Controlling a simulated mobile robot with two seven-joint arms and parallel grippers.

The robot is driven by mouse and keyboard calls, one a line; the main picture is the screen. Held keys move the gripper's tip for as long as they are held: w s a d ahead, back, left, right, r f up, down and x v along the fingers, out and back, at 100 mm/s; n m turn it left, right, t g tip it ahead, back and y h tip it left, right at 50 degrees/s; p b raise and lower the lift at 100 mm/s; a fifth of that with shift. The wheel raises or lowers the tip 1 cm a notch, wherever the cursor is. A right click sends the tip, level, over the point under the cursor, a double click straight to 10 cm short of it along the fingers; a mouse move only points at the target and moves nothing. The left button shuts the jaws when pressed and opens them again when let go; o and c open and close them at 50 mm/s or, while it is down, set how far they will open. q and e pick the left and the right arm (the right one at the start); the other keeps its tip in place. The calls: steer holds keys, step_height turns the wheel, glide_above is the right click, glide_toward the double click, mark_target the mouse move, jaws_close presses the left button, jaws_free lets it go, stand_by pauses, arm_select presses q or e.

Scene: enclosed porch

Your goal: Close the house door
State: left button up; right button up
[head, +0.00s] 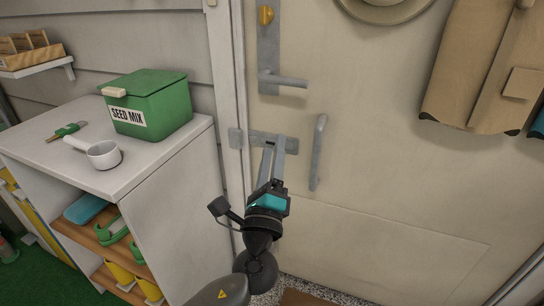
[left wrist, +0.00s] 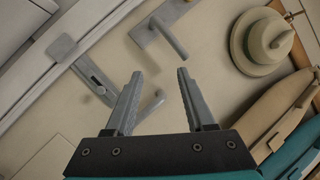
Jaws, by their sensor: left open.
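The cream house door (head: 390,185) fills the right of the head view and stands flush or nearly flush with its frame (head: 228,95); I cannot tell if a small gap is left. It carries a grey lever handle (head: 287,80) on a plate, a grey bolt (head: 258,138) at the door edge and an upright pull handle (head: 318,152). My left gripper (head: 279,142) is open and empty, with its fingertips over the bolt in the picture. In the left wrist view, the lever handle (left wrist: 172,38) and bolt (left wrist: 95,80) show beyond the open fingers (left wrist: 159,74). My right gripper is not in view.
A white shelf unit (head: 180,190) stands left of the door, with a green seed mix box (head: 150,100) and a white scoop (head: 103,155) on top. A hat (head: 385,8) and a tan apron (head: 480,75) hang at the door's right.

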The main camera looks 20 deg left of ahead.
arm_select(q)
steer(key=shift+s+f, duration=0.15)
steer(key=shift+s, duration=0.25)
